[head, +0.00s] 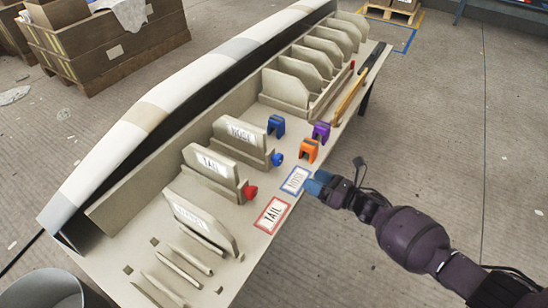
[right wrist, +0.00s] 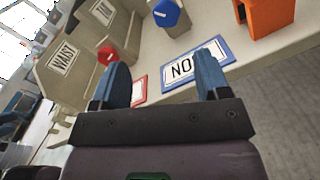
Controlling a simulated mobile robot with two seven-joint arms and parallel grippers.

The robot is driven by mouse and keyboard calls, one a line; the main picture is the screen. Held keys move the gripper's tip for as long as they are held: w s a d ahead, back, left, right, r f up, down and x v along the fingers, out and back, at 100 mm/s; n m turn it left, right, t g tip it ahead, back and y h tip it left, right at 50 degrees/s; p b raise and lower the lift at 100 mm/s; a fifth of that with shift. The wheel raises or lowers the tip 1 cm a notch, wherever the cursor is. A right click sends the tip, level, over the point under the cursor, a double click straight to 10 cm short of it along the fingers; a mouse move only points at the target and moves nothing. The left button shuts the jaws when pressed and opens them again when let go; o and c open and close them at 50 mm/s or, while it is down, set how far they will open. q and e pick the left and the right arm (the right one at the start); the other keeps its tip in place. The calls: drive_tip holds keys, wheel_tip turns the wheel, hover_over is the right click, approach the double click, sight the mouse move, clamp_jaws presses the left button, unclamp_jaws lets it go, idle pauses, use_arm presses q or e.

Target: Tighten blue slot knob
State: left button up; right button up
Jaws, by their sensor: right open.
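The blue slot knob (head: 277,158) sits at the table-side end of the slot holding the board labelled NOSE (head: 241,133). It also shows at the top of the right wrist view (right wrist: 166,13), ahead of the fingers. My right gripper (head: 312,184) is over the table's right edge, by the blue-bordered NOSE card (head: 295,179), apart from the knob. In the right wrist view its two blue fingers (right wrist: 162,78) are spread wide with nothing between them. My left gripper is out of view.
A red knob (head: 250,192) is on the neighbouring TAIL slot, near the red-bordered TAIL card (head: 272,215). Blue (head: 276,125), orange (head: 308,151) and purple (head: 321,131) notched blocks stand beyond the knob. A long pale mould (head: 180,95) runs along the table's left side.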

sight(282, 160)
drive_tip(key=w+a+n+b, duration=0.1)
drive_tip(key=w+a, duration=0.2)
drive_tip(key=a, duration=0.1)
drive_tip(key=w+a+n+b, duration=0.1)
drive_tip(key=w+a, duration=0.3)
drive_tip(key=shift+w+a+f+g+y, duration=0.2)
drive_tip(key=shift+w+g+y, duration=0.1)
drive_tip(key=shift+g, duration=0.1)
drive_tip(key=shift+w+a+r, duration=0.25)
drive_tip(key=shift+w+a, duration=0.15)
drive_tip(key=shift+a, duration=0.1)
drive_tip(key=c, duration=0.9)
drive_tip(key=shift+b, duration=0.3)
